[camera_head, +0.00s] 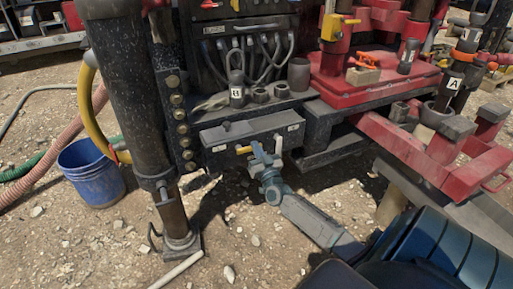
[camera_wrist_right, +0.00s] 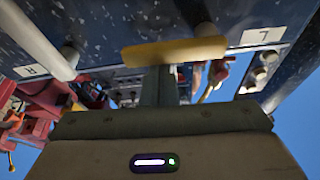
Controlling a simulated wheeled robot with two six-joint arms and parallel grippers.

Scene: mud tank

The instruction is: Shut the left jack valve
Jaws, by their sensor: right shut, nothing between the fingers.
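The jack valve box (camera_head: 222,133) is a dark panel with white labels under the rig's deck. The left jack valve has a yellow handle (camera_head: 243,150), lying about level below the box's front. It shows as a yellow bar (camera_wrist_right: 175,50) in the right wrist view. A pale handle (camera_head: 278,143) hangs down at the right valve; in the wrist view it (camera_wrist_right: 38,38) is at the left. My right gripper (camera_head: 259,151) is shut and empty, close by the yellow handle, which hides its tip in the wrist view. Whether they touch, I cannot tell.
A thick dark jack leg (camera_head: 128,90) stands left of the box. A blue bucket (camera_head: 90,175) and hoses lie on gravel farther left. Red rig framework (camera_head: 450,150) is at the right. Gravel below the box is mostly clear.

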